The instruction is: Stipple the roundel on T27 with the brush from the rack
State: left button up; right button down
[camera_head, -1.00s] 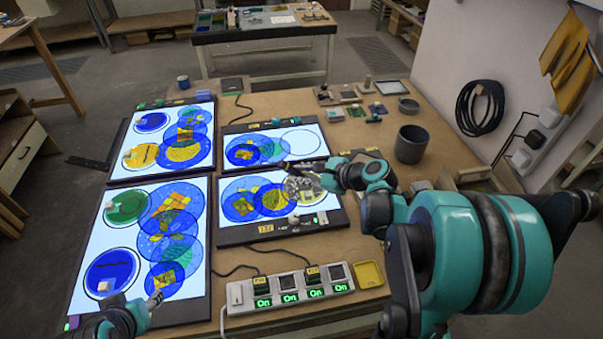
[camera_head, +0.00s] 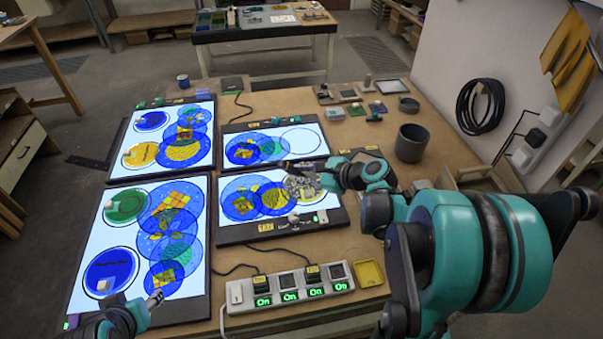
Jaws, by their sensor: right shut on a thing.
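The lit panel with a yellow tag (camera_head: 265,227), which seems to read T27, lies near the middle of the bench. Blue and yellow glass discs (camera_head: 240,200) lie on it, with a grey mottled roundel (camera_head: 303,190) at its upper right. My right gripper (camera_head: 322,166) is over the panel's far right edge, shut on a thin dark thing, seemingly the brush (camera_head: 290,163), which points left. Whether its tip touches glass is unclear. My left gripper (camera_head: 155,299) is low over the large lower-left panel; its fingers are too small to judge.
A power strip (camera_head: 290,289) with lit "On" switches and a yellow tray (camera_head: 369,273) lie in front. A grey cup (camera_head: 410,143) stands right of the panels. Other lit panels with discs (camera_head: 271,145) fill the left and back. Bare bench (camera_head: 350,245) shows right of the tagged panel.

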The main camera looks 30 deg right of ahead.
dwell(0.4)
jog(key=shift+r+p, duration=0.95)
jog(key=shift+r, duration=0.15)
pick_arm(q)
jog(key=shift+r, duration=0.9)
jog(key=shift+f+b, duration=0.3)
jog(key=shift+b, duration=0.05)
pick_arm(e)
jog(key=shift+w+d, duration=1.25)
jog(key=shift+d, duration=0.1)
pick_arm(q)
jog(key=shift+f+b, duration=0.65)
jog(key=shift+f, duration=0.05)
pick_arm(e)
jog(key=shift+f, duration=0.9)
pick_arm(q)
jog(key=shift+f, duration=0.25)
pick_arm(e)
jog(key=shift+f, duration=0.25)
